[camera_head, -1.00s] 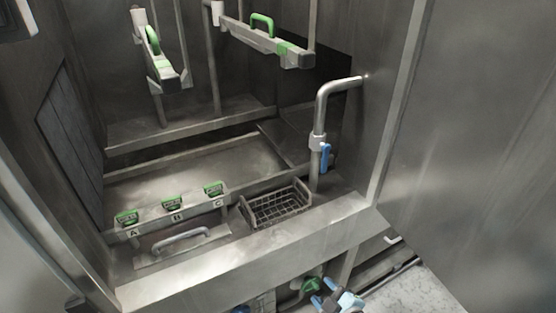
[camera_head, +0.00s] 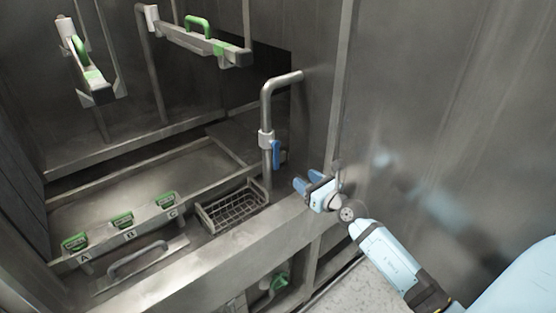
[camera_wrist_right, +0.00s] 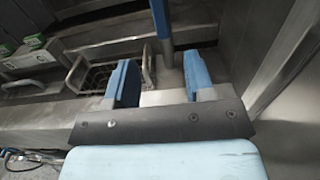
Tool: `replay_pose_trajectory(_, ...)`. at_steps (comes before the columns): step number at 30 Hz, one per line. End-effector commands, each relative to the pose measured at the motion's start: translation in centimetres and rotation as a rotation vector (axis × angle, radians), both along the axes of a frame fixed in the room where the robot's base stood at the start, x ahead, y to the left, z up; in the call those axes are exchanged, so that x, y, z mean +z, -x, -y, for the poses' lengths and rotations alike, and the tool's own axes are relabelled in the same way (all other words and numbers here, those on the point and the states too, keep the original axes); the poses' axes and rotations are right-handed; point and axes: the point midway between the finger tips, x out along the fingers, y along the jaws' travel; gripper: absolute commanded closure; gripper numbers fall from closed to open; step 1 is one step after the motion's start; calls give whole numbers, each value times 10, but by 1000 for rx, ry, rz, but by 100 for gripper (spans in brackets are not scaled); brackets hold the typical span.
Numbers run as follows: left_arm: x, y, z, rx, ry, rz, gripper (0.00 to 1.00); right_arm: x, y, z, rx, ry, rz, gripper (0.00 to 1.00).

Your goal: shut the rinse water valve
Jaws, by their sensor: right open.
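The valve is a blue lever (camera_head: 277,155) on a grey upright pipe (camera_head: 266,112) that bends over into the right wall. The lever hangs down, roughly in line with the pipe. My right gripper (camera_head: 309,181) is open and empty, to the right of the lever and a little lower, apart from it. In the right wrist view the blue lever (camera_wrist_right: 160,18) shows at the top, beyond the gap between my open blue fingers (camera_wrist_right: 158,78). My left gripper is not in view.
A wire basket (camera_head: 232,207) stands left of the pipe's foot. Green handles labelled A, B and C (camera_head: 122,221) sit on a rail at the left. Two green-handled bars (camera_head: 205,43) hang above. A metal wall (camera_head: 450,110) bounds the right side.

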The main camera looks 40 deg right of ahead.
Motion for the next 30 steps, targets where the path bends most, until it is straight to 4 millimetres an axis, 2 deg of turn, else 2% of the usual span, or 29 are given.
replay_pose_trajectory(12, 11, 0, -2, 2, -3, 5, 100, 3, -85, -7, 0, -3, 3, 51)
replay_pose_trajectory(16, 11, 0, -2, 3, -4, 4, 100, 2, -106, -8, 0, -4, 3, 51)
replay_pose_trajectory(22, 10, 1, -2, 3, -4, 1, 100, 0, -124, -10, 0, -5, 1, 51)
replay_pose_trajectory(30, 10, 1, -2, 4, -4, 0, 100, 0, -128, -11, 0, -5, 1, 51)
